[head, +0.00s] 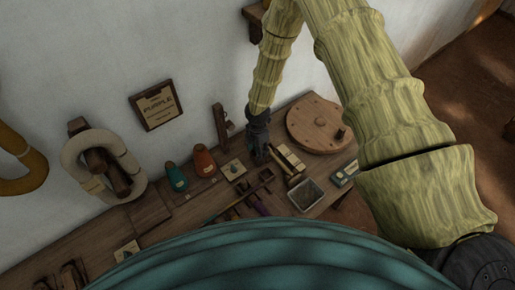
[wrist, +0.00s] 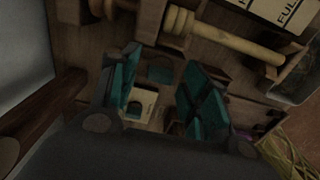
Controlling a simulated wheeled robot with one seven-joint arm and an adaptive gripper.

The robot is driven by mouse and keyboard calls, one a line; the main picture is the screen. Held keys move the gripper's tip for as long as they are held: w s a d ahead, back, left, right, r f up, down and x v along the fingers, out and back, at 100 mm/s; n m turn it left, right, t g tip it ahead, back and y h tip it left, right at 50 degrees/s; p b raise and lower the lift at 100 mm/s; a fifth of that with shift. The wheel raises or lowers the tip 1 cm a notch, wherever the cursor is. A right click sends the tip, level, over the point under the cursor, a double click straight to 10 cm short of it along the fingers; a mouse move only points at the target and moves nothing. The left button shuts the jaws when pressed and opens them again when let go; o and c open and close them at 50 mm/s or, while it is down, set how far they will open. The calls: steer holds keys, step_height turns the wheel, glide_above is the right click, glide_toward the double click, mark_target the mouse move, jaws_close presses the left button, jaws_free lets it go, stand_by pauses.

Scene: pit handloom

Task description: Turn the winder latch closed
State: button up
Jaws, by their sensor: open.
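My gripper (head: 261,152) hangs over the wooden bench in the head view. In the wrist view its two teal-padded fingers (wrist: 161,88) stand apart, with nothing held between them. A wooden piece with a pale turned spindle (wrist: 232,42), perhaps the winder, lies just beyond the fingers at the top of the wrist view. It seems to be the pale rod (head: 290,158) right of my gripper in the head view. A pale card (wrist: 142,103) with a dark shape shows between the fingers, below them. I cannot make out the winder latch for certain.
A round wooden disc (head: 318,125) lies at the bench's far right. A grey tray (head: 306,194) stands nearer. Teal (head: 177,177) and orange (head: 204,161) cones stand left of my gripper. A wooden post (head: 221,128) rises close on its left. The wall bounds the back.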

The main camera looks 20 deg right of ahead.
steer(key=c, duration=1)
steer(key=shift+f+m+b, duration=0.1)
steer(key=shift+m+b, duration=0.2)
steer(key=m+b, duration=0.2)
steer(key=shift+m, duration=0.4)
steer(key=m+b, duration=0.2)
steer(key=m, duration=0.3)
steer(key=m+b, duration=0.2)
steer(key=m, duration=0.3)
steer(key=m+b, duration=0.1)
steer(key=m, duration=0.3)
steer(key=shift+m, duration=0.4)
